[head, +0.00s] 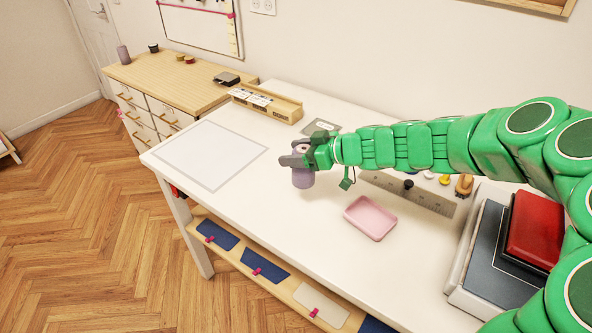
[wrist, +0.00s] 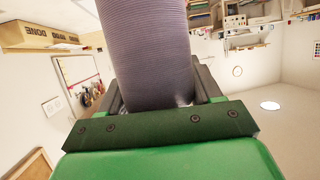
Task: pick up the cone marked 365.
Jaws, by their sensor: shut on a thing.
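A purple-grey thread cone (head: 303,178) is at the middle of the white table (head: 270,215) in the head view. My gripper (head: 300,157) is shut on its upper part. In the wrist view the ribbed cone (wrist: 150,50) fills the space between the two fingers of my gripper (wrist: 153,95). No number shows on the cone from these sides. I cannot tell whether its base touches the table.
A pink tray (head: 371,218) lies right of the cone, with a metal ruler (head: 425,198) behind it. A wooden box (head: 266,104) stands at the back. A pale square mat (head: 212,155) lies to the left. Another purple-grey cone (head: 123,55) stands on the drawer cabinet (head: 180,85).

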